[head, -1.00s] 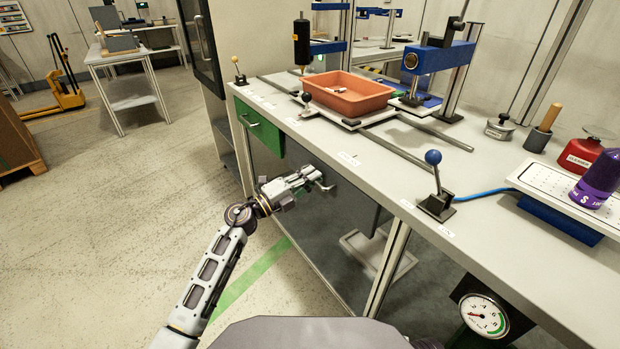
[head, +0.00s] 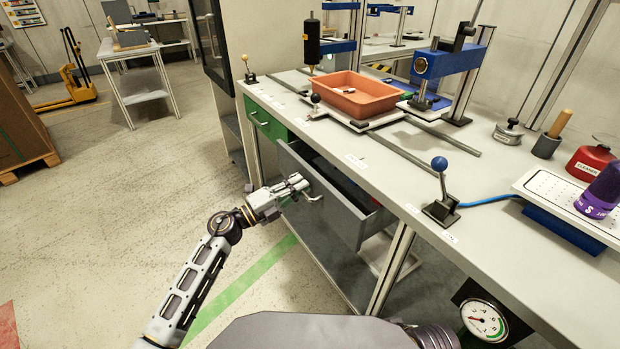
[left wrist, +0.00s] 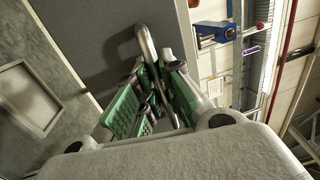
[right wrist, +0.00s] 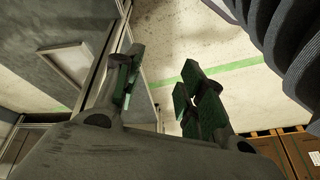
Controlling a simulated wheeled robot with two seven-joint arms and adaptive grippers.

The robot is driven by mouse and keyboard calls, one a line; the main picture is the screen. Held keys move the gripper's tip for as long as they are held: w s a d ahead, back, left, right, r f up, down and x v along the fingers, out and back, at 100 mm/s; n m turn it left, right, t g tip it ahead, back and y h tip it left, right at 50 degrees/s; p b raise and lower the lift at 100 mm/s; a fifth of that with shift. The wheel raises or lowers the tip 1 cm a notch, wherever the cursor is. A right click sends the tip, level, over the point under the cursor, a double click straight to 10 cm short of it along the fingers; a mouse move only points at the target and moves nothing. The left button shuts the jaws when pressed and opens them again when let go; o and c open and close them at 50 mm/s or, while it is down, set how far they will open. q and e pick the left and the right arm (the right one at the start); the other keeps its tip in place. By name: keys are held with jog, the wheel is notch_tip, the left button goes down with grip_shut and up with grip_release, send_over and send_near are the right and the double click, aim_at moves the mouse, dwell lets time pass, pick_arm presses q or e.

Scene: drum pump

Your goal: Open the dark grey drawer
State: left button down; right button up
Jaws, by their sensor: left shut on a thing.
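The dark grey drawer (head: 325,205) stands partly pulled out from under the workbench in the head view, with its dark inside showing. Its bar handle (head: 312,192) is on the front face. My left gripper (head: 300,188) is at the handle and shut on it; in the left wrist view the metal handle (left wrist: 147,48) runs between the green-padded fingers (left wrist: 155,95). My right gripper (right wrist: 158,90) shows only in the right wrist view, below bench height, with its fingers apart and nothing between them.
A green drawer (head: 266,121) is shut left of the grey one. The bench top (head: 385,165) carries an orange tray (head: 358,95), a blue-knobbed lever (head: 440,195) and a purple bottle (head: 601,190). A gauge (head: 484,318) sits below the bench.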

pick_arm(q)
jog(key=r+p+v, duration=0.2)
jog(key=r+v, duration=0.1)
jog(key=v, duration=1.3)
jog(key=shift+s+a+p, duration=0.3)
jog(key=shift+a+p, duration=0.05)
pick_arm(e)
jog(key=shift+s+d+r+g+h, duration=0.1)
jog(key=shift+s+d+g+h, duration=0.2)
jog(key=shift+d+g, duration=0.25)
pick_arm(q)
jog(key=c, duration=1.5)
grip_release()
pick_arm(e)
jog(key=shift+w, duration=0.1)
pick_arm(q)
jog(key=shift+a, duration=0.15)
